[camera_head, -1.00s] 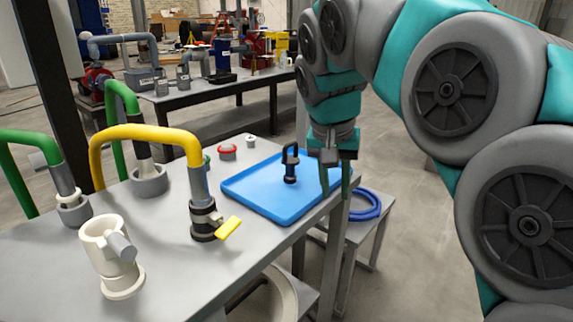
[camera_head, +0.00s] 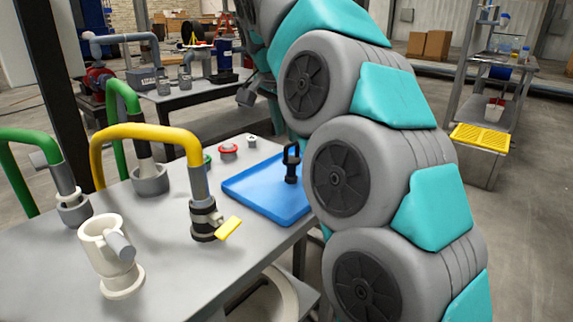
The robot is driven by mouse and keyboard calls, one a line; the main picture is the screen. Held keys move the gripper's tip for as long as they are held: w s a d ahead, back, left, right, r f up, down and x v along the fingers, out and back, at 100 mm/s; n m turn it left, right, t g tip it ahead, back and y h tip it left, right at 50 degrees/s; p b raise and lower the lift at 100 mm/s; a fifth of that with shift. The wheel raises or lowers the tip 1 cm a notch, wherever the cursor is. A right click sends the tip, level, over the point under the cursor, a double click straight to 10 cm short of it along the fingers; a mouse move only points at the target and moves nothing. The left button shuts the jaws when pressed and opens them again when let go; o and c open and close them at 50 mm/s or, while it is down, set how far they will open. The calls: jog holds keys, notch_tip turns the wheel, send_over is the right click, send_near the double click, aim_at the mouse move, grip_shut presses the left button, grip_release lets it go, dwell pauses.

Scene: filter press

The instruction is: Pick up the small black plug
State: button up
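The small black plug (camera_head: 291,168) stands upright in the blue tray (camera_head: 250,203) on the grey table, near the tray's far right part. It has a loop-like handle on top and a short round base. My arm rises at the right of the tray and hides the tray's right side. The arm bends away toward the back. The fingers of my gripper do not show; they are hidden behind the arm or out of the picture. Nothing is seen touching the plug.
A yellow hose (camera_head: 150,132) ends in a valve with a yellow lever (camera_head: 229,228) left of the tray. A white fitting (camera_head: 112,255) stands at the front left. A red-rimmed cap (camera_head: 228,151) lies behind the tray. A yellow rack (camera_head: 481,137) stands far right, with open floor before it.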

aim_at(288, 146)
jog(key=shift+x, duration=2.75)
grip_shut()
